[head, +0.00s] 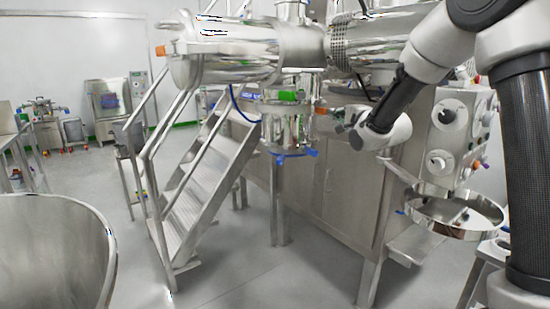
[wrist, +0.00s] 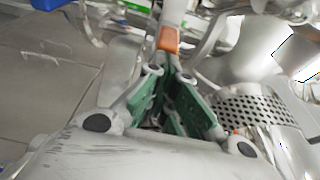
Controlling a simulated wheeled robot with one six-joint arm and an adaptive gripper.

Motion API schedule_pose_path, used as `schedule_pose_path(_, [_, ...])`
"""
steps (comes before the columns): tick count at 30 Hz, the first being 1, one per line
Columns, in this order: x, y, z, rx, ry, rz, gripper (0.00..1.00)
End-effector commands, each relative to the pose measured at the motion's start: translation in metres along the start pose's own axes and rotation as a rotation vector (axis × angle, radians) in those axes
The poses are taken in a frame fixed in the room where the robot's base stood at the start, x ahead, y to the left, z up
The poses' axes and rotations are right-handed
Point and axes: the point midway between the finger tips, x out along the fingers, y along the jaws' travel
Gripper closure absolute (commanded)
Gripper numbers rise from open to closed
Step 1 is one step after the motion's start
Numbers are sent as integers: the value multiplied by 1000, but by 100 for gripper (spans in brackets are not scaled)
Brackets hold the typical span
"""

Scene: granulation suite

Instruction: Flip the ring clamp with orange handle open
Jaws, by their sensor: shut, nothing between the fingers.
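The orange handle (wrist: 169,39) of the ring clamp shows in the wrist view just beyond my fingertips, near the top centre. In the head view a small orange patch, likely this handle (head: 320,111), is at the right side of the shiny vertical cylinder. My gripper (wrist: 169,76) has green finger pads and is shut and empty, pointing at the handle. I cannot tell whether the tips touch it. In the head view my gripper (head: 338,121) is beside the cylinder, coming from the right. Most of the clamp ring is hidden or too small to make out.
A steel cabinet (head: 325,195) stands below the cylinder. A control panel with knobs (head: 450,135) and a round steel pan (head: 420,208) are at right. Metal steps (head: 200,190) and a large steel bowl (head: 108,250) are at left. The floor (head: 240,285) between is clear.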

Motion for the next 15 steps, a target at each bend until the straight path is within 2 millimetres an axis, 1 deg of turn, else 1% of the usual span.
schedule_pose_path(1, [8,-6,16,-9,-31,-12,100])
schedule_pose_path(15, [4,-6,40,-10,-31,-12,100])
